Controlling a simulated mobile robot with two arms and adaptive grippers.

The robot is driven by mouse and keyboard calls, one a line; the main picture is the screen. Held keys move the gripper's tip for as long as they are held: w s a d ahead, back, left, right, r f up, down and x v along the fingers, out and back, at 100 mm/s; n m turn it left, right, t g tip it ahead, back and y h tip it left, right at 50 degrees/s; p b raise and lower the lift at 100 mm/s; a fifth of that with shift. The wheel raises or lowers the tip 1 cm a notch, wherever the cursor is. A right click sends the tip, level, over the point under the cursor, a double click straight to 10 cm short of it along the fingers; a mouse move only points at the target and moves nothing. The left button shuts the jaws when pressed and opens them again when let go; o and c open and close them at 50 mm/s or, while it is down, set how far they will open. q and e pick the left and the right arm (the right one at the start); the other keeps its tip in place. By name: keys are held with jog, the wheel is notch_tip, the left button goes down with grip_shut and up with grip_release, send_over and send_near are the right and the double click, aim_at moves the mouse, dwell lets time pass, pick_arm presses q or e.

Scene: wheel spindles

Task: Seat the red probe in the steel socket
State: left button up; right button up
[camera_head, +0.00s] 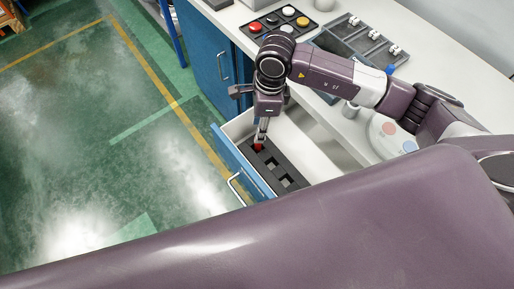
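My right arm comes in from the right, and its gripper (260,139) points down into an open drawer. A small red thing, apparently the red probe (258,147), shows at the fingertips, at the far end of a black slotted rack (287,183). The fingers look close around it, but whether they are shut on it is too small to tell. The probe's lower part is hidden. I cannot pick out the steel socket for certain. My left gripper is not in view.
The blue-fronted drawer (229,153) stands out from the cabinet (205,60), under the white worktop (440,75). A black tray with coloured round pieces (256,27) and a dark tray with metal fittings (374,36) lie on top. Green floor is open at left.

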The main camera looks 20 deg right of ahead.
aim_at(258, 146)
jog(key=shift+a+f+p, duration=0.1)
jog(key=shift+f+p, duration=0.2)
jog(key=shift+f, duration=0.55)
notch_tip(258, 146, down, 5)
jog(key=shift+f+p, duration=0.2)
jog(key=shift+p, duration=0.95)
jog(key=shift+a+f, duration=0.1)
jog(key=shift+f, duration=0.25)
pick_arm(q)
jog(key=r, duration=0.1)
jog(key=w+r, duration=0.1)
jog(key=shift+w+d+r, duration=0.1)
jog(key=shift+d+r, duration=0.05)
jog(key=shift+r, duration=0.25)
pick_arm(e)
jog(key=shift+w, duration=0.1)
jog(key=shift+c, duration=0.3)
grip_shut()
